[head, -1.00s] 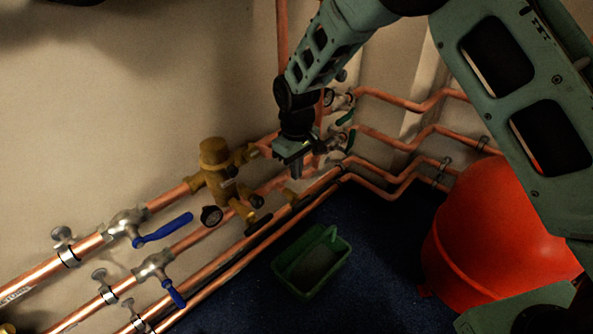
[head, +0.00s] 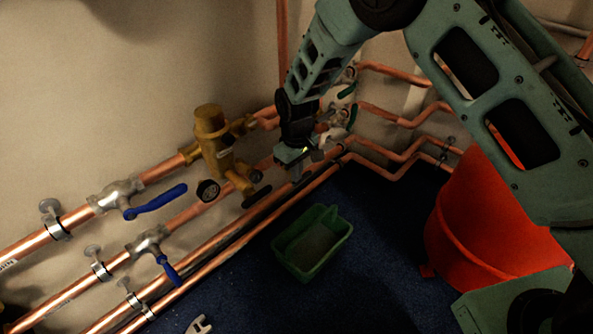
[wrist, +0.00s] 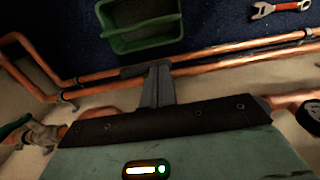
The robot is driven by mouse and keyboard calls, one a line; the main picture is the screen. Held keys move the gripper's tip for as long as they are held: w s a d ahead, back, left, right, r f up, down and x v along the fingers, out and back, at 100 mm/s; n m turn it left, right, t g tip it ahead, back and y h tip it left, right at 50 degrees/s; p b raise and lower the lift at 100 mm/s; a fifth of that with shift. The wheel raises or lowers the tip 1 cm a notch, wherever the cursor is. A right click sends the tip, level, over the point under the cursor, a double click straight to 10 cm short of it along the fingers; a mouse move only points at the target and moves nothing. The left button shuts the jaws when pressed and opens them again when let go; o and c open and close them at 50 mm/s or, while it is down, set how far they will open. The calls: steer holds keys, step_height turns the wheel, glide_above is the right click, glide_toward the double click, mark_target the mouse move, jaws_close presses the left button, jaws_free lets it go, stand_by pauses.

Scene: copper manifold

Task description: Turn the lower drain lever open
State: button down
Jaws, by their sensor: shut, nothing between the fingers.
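My gripper (head: 296,176) is shut and empty, in front of the lower copper pipes near the corner. In the wrist view its closed fingers (wrist: 159,68) reach across a pipe, in line with the green tray; I cannot tell if they touch the pipe. Two valves with green levers sit just right of my gripper in the head view: an upper lever (head: 347,90) and a lower one (head: 351,113). My wrist partly hides this area. A green lever (wrist: 14,127) also shows at the left edge of the wrist view. Which one is the lower drain lever is not clear.
A green tray (head: 337,250) lies on the dark blue floor (head: 372,220) below. A red tank (head: 455,225) stands at right. Blue-levered valves (head: 152,202) and a brass valve with gauge (head: 213,150) are at left. A spanner (wrist: 280,9) lies on the floor.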

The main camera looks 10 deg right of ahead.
steer(key=shift+s+a+f+t+h+p, duration=0.1)
steer(key=shift+s+a+t+h+p, duration=0.1)
steer(key=shift+t+h+p, duration=0.35)
steer(key=shift+s+a+f+t+h+p, duration=0.15)
steer(key=shift+a+t+h+p, duration=0.1)
steer(key=shift+h+p, duration=0.4)
steer(key=shift+a+f+t+h+p, duration=0.1)
steer(key=shift+f+t+h+p, duration=0.1)
steer(key=shift+t+h+p, duration=0.5)
steer(key=shift+s+a+f+p, duration=0.25)
steer(key=shift+f+p, duration=0.25)
steer(key=shift+p, duration=0.35)
steer(key=shift+f+p, duration=1.05)
steer(key=shift+f, duration=0.55)
steer(key=shift+f, duration=0.1)
